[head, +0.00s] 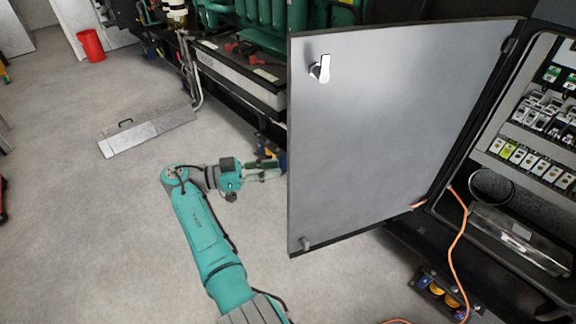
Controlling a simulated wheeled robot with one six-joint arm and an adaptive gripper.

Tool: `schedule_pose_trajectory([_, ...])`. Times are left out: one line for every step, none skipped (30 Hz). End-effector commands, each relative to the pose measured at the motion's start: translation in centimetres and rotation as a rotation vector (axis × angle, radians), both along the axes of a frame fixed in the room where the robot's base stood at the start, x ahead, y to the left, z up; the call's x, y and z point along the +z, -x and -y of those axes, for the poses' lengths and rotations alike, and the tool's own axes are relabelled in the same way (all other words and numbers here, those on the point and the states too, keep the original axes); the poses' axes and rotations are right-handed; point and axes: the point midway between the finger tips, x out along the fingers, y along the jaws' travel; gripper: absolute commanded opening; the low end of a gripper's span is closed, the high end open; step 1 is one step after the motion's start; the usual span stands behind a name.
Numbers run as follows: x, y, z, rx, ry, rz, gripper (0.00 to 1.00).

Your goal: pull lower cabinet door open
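The grey cabinet door (385,130) stands swung out wide from the dark cabinet (530,45), hinged along its right side. Its inner face shows, with a silver latch (320,68) near the top left corner and a small round fitting (305,242) near the bottom left. My gripper (273,165) is at the left of the door, by its free edge. Its fingertips are partly hidden there, so I cannot tell whether they touch the door or are open or shut.
Inside the cabinet are rows of breakers (545,115). An orange cable (460,240) hangs from it to the floor. A metal case (150,130) lies on the floor at left. A red bin (91,46) stands behind.

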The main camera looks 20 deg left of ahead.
Motion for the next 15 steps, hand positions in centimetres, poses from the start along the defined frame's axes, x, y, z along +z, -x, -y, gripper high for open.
schedule_pose_trajectory([0.1, 0.5, -1.1, 0.001, 0.000, -0.001, 0.23])
schedule_pose_trajectory([0.1, 0.8, -1.5, 0.002, 0.001, -0.002, 0.23])
schedule_pose_trajectory([0.1, 1.1, -2.1, 0.002, 0.001, -0.002, 0.23])
schedule_pose_trajectory([0.1, 1.2, -2.4, 0.000, 0.000, -0.001, 0.23])
schedule_pose_trajectory([0.1, 1.4, -2.7, 0.000, 0.000, -0.001, 0.23])
schedule_pose_trajectory([0.0, 1.6, -3.0, -0.001, 0.001, -0.002, 0.23])
schedule_pose_trajectory([0.0, 1.7, -3.3, -0.001, 0.000, -0.001, 0.23])
schedule_pose_trajectory([0.0, 1.8, -3.5, 0.000, 0.000, 0.000, 0.23])
schedule_pose_trajectory([0.1, 2.0, -3.8, 0.000, 0.000, 0.000, 0.23])
schedule_pose_trajectory([0.0, 2.1, -3.9, 0.000, 0.000, -0.001, 0.23])
schedule_pose_trajectory([0.0, 2.1, -4.0, 0.000, 0.001, -0.002, 0.23])
schedule_pose_trajectory([0.0, 2.2, -4.1, -0.001, 0.000, -0.001, 0.23])
schedule_pose_trajectory([0.0, 2.2, -4.2, -0.001, 0.000, -0.001, 0.23])
schedule_pose_trajectory([0.0, 2.3, -4.2, -0.001, -0.001, 0.000, 0.23])
schedule_pose_trajectory([0.0, 2.3, -4.3, -0.002, -0.001, 0.000, 0.23])
